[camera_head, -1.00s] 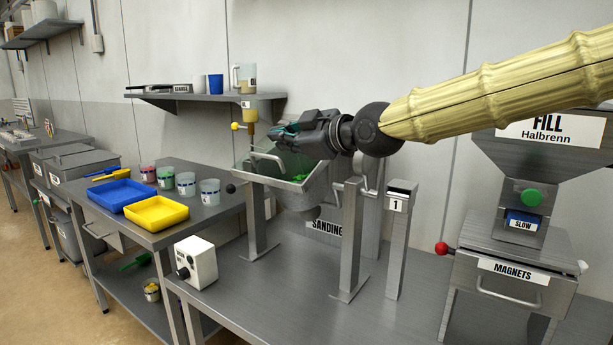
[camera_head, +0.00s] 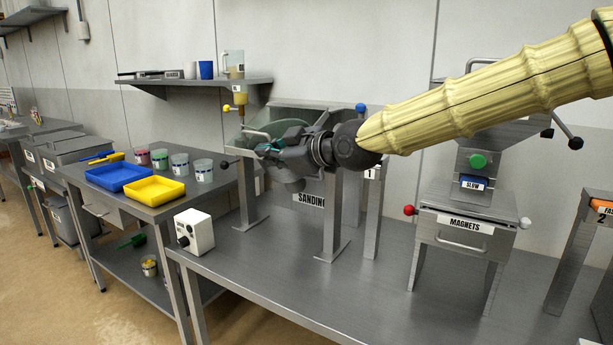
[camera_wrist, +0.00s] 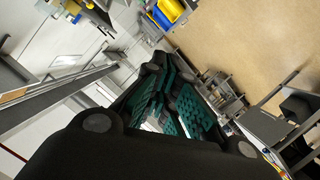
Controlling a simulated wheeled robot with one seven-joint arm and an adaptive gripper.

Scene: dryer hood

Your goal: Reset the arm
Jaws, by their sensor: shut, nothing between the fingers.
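My gripper (camera_head: 266,149) is at the end of my yellow-sleeved arm, in front of the sanding station in the head view. Its dark fingers with green pads are together and hold nothing; they also show in the wrist view (camera_wrist: 165,98). The sanding station has a clear-sided hood (camera_head: 308,117) and a "SANDING" label (camera_head: 310,200). My gripper and wrist cover part of it, and I cannot tell the gap between them.
A grey "MAGNETS" unit (camera_head: 455,238) with a red knob stands right on the bench (camera_head: 320,285). A white control box (camera_head: 195,232) stands at its left end. Blue (camera_head: 118,177) and yellow (camera_head: 154,190) trays and several cups are on the left table. A wall shelf (camera_head: 205,84) hangs behind.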

